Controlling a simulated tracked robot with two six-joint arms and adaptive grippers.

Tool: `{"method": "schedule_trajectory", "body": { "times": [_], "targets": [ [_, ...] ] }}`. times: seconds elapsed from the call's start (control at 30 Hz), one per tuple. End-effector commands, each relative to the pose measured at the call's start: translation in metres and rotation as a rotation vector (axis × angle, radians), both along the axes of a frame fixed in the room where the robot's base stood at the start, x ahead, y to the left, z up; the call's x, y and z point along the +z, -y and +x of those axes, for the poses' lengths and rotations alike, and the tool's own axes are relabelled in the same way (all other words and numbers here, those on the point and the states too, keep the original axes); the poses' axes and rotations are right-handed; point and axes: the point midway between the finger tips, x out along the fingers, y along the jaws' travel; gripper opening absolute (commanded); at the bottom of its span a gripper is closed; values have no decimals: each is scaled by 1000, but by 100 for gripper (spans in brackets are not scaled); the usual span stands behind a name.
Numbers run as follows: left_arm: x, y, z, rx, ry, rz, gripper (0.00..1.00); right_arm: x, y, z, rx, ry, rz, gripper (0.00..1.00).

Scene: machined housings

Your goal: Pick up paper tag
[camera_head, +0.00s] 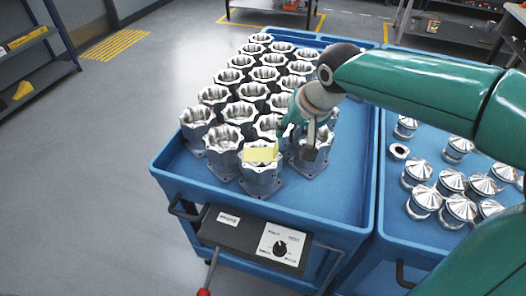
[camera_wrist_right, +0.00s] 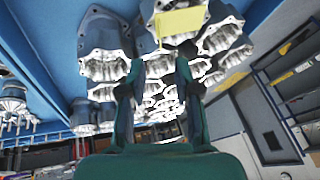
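The yellow paper tag (camera_head: 261,154) lies across the top of the front metal housing (camera_head: 260,178) on the blue cart. It also shows in the right wrist view (camera_wrist_right: 182,22), near the top, just beyond the fingertips. My right gripper (camera_head: 293,150) is over the front housings, close to the right of the tag. In the wrist view its two fingers (camera_wrist_right: 157,66) stand apart with nothing clearly held between them. Whether a fingertip touches the tag I cannot tell. My left gripper is not in view.
Several similar housings (camera_head: 252,91) stand close together in rows behind the tag. A second blue cart (camera_head: 372,262) at the right holds several shiny conical parts (camera_head: 458,209). Grey floor at the left is clear.

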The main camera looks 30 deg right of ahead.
Motion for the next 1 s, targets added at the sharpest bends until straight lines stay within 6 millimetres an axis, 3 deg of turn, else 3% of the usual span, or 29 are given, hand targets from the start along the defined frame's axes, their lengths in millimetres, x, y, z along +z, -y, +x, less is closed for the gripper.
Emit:
{"method": "schedule_trajectory", "body": {
  "times": [0.2, 0.47, 0.8, 1.0],
  "targets": [
    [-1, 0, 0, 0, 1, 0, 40, -38, 0, 18, 1, -4, -1, 32],
    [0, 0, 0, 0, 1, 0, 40, -52, 0, 26, 0, -1, -1, 32],
    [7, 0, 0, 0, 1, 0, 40, -90, 1, 47, 1, -2, 0, 32],
    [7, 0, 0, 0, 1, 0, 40, -95, 0, 50, 2, 1, -1, 32]
  ]
}}
